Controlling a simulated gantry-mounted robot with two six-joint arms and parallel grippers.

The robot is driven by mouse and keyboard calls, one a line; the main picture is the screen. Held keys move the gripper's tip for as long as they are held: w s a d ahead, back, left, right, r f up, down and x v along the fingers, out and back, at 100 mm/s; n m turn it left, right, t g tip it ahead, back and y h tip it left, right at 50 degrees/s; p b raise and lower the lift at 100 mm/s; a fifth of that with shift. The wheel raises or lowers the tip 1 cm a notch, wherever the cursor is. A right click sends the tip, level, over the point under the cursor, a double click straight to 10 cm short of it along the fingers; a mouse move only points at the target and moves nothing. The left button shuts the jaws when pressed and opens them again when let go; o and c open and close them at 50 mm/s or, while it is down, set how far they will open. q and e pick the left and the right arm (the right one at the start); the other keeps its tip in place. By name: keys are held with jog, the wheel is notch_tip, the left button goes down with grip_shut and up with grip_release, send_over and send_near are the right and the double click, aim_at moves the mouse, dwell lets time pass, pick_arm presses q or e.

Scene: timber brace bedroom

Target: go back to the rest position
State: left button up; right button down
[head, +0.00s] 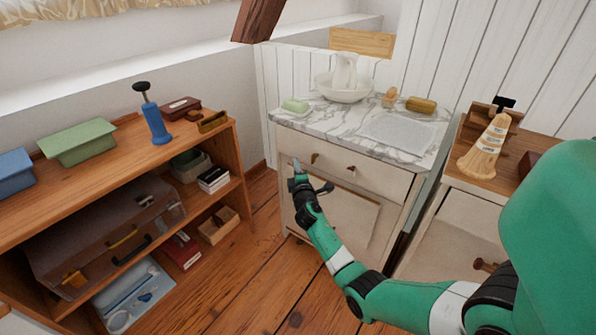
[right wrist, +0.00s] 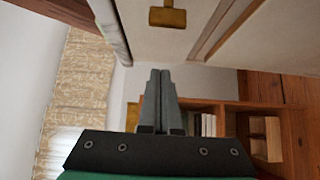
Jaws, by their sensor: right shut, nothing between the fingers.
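My right gripper (head: 299,170) is in front of the white washstand (head: 388,190), near its drawer. Its fingers are together and empty, and they also show closed in the right wrist view (right wrist: 160,90). My green right arm comes in from the lower right of the head view. A brass drawer handle (right wrist: 168,17) shows beyond the fingertips in the right wrist view; I cannot tell whether anything touches it. The drawer (head: 340,165) looks closed. My left gripper is in neither view.
A wooden shelf unit (head: 215,145) with a suitcase (head: 105,235) and boxes stands at left. The marble top (head: 350,112) bears a bowl with a jug (head: 345,85), a green soap dish and a brush. A whisk broom (head: 485,150) stands on the right cabinet. Floor (head: 270,280) between is free.

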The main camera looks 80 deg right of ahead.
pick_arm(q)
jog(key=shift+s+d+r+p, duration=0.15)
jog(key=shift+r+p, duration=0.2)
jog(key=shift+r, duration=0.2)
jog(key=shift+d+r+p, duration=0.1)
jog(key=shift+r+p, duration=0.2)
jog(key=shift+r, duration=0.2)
pick_arm(e)
jog(key=v, duration=0.6)
jog(key=shift+s+d+r, duration=0.15)
jog(key=shift+s, duration=0.1)
